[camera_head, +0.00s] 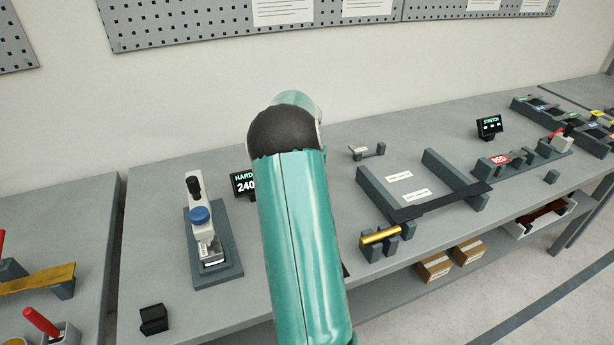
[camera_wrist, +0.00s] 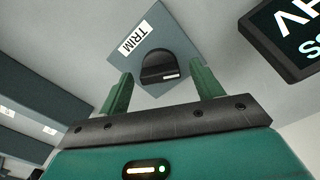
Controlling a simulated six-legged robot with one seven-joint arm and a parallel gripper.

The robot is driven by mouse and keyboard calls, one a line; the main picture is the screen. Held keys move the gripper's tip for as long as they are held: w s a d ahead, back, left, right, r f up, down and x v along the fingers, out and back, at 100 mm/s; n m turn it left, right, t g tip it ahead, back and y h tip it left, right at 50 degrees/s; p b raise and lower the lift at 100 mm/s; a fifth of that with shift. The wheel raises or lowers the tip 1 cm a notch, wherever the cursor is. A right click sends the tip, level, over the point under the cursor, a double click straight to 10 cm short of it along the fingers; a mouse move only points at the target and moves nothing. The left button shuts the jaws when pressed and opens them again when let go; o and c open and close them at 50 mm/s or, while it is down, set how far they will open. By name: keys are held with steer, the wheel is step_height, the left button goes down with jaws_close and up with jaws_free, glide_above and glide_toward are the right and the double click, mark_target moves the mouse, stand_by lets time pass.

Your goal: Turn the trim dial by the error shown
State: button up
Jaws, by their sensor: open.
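The trim dial (camera_wrist: 162,64) is a dark round knob with a white mark on its edge. It sits on a grey plate (camera_wrist: 176,42) with a white TRIM label (camera_wrist: 136,38) in the wrist view. My gripper (camera_wrist: 163,76) is open, its two green fingers on either side of the dial with gaps visible. I cannot tell how far above the plate the tips are. A black display (camera_wrist: 290,35) is cut off at the upper right. In the head view a display (camera_head: 244,184) reads "HARD" and "240", partly covered by my arm, which hides the dial and gripper.
A hardness tester (camera_head: 203,222) with a blue knob stands left of my arm. A small black block (camera_head: 154,319) lies near the bench front. To the right are a brass cylinder (camera_head: 380,236) on a stand, grey rails (camera_head: 455,172) and a STRETCH display (camera_head: 489,126).

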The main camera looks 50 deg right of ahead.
step_height(320, 180, up, 14)
stand_by(0.4)
steer(key=shift+f, duration=0.15)
